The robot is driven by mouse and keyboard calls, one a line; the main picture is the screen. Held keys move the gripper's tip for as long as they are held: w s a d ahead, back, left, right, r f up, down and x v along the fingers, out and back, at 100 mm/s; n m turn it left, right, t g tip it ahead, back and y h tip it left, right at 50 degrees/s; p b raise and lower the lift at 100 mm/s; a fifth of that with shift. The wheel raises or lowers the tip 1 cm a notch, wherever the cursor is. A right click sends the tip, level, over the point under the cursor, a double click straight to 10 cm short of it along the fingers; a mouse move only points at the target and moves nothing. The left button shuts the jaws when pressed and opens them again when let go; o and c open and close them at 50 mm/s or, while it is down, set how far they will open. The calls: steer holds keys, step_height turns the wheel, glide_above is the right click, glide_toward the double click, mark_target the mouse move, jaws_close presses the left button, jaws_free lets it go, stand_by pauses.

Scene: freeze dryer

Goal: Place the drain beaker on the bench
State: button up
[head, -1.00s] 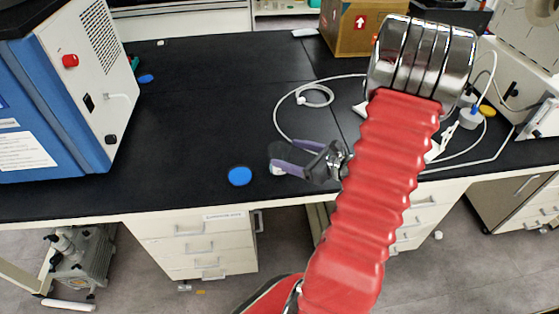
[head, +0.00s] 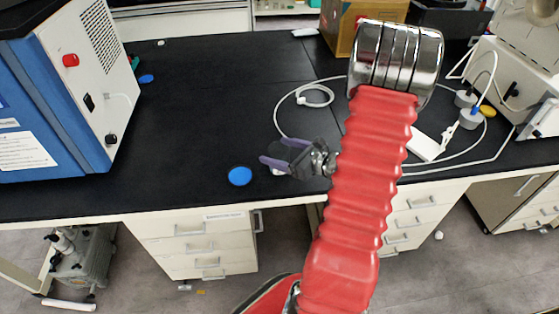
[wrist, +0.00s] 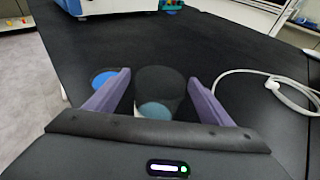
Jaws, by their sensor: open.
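My gripper (head: 275,152) is over the front part of the black bench (head: 200,120), its two purple fingers spread apart. In the wrist view my gripper (wrist: 157,88) shows both fingers, with a dark, see-through beaker (wrist: 160,82) between them and a little ahead. A gap shows on each side of the beaker, and its grey-blue round end faces the camera. In the head view the beaker is mostly hidden by my gripper; only a small pale bit (head: 278,171) shows below the fingers, at the bench top.
A blue disc (head: 240,176) lies left of my gripper, and another (head: 146,79) lies farther back. A blue-and-white machine (head: 75,90) stands at the left. A white hose (head: 282,120) curls behind my gripper. A cardboard box (head: 345,30) is at the back. The middle of the bench is clear.

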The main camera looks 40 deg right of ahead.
steer(key=shift+c, duration=0.3)
steer(key=c, duration=1.2)
steer(key=shift+r, duration=5.05)
